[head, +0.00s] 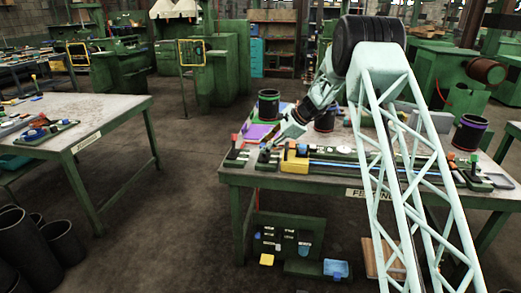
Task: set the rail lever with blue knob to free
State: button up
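A small lever with a blue knob (262,147) appears near the front left of the right-hand table, just left of a yellow block (294,158). It is too small to read its setting. My gripper (280,137) is low over the table, just above and right of the blue knob. I cannot tell whether it touches the knob, or whether its fingers are open or shut. A red-knobbed lever (235,139) stands to the left of the blue one. Rails (350,164) run right from the yellow block along the table's front.
Dark sleeves (269,104) and (470,132) stand on the right-hand table (240,176), with a purple mat (262,133) behind the levers. A left table (112,111) holds more parts. The floor (170,200) between the tables is clear. Black cylinders (25,240) stand at lower left.

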jog(key=v, duration=0.3)
jog(key=shift+s+d+r, duration=0.1)
jog(key=shift+r, duration=0.05)
dwell(0.5)
jog(key=s+r+n+h, duration=0.1)
jog(key=s+r+n, duration=0.2)
jog(key=s+r, duration=0.75)
jog(key=s+r+n+g+h, duration=0.1)
jog(key=s+r+n, duration=0.2)
jog(key=s+r, duration=0.75)
jog(key=s+r+n+h, duration=0.1)
jog(key=s+r+n, duration=0.3)
jog(key=s, duration=1.1)
jog(key=s+d+r+n+h, duration=0.1)
jog(key=s+r+n, duration=0.1)
jog(key=s, duration=1)
jog(key=s+d+r+n+h, duration=0.1)
jog(key=s+r, duration=0.2)
jog(key=s, duration=0.8)
jog(key=s+d+f+n+h, duration=0.1)
jog(key=s+d+f+n, duration=0.1)
jog(key=s, duration=0.8)
jog(key=s+d+f+n, duration=0.2)
jog(key=s+d+f, duration=0.1)
jog(key=s, duration=0.8)
jog(key=shift+s+n+h, duration=0.2)
jog(key=shift+n+h, duration=0.1)
jog(key=shift+h, duration=0.1)
